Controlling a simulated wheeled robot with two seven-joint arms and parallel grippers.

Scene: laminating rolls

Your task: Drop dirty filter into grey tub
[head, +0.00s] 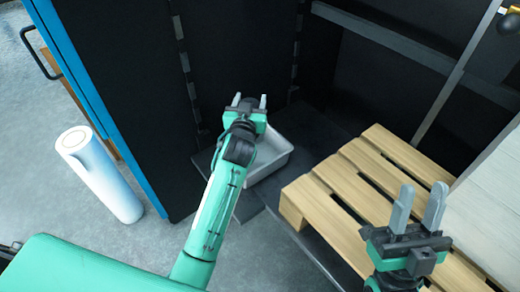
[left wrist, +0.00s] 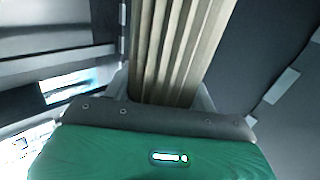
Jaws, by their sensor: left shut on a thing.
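The dirty filter (left wrist: 178,50), a pleated grey-tan piece, stands between my left gripper's fingers in the left wrist view. My left gripper (head: 250,101) is shut on it. In the head view the filter is mostly hidden by the gripper and the dark background. The grey tub (head: 272,158) sits on a dark low platform, just below my left gripper in the picture and partly hidden by my left arm. I cannot tell how high the gripper is above it. My right gripper (head: 419,208) is open and empty over the pallet at the lower right.
A slatted wooden pallet (head: 350,172) lies right of the tub. A white roll (head: 100,175) stands on the floor at left, beside a blue-edged dark panel (head: 110,100). A dark shelf bar (head: 400,50) crosses the back. Pale stacked boards (head: 490,205) are at right.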

